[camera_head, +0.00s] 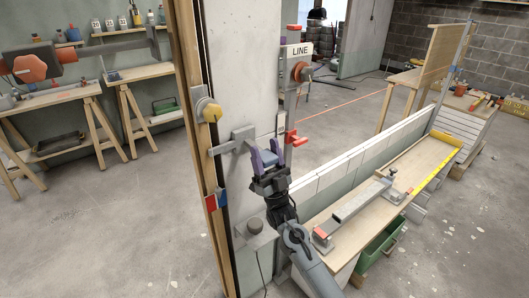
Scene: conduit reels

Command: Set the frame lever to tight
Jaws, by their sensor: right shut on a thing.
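The frame lever (230,146) is a grey bar on the tall wood-edged frame post (187,60). It runs from the post's dark rail to the right, towards my right gripper. My right gripper (265,151), with purple fingers, is shut at the lever's right end, around a small blue-grey piece that looks like its handle. The fingers hide part of this grip. A red tag and a blue tag (223,198) sit on the post below the lever. I cannot read a tight mark.
A yellow knob (208,110) is above the lever. A red-handled fitting (293,139) and a LINE sign (299,50) are close to the right. A long bench (413,162) carries a grey bar. Open concrete floor lies left.

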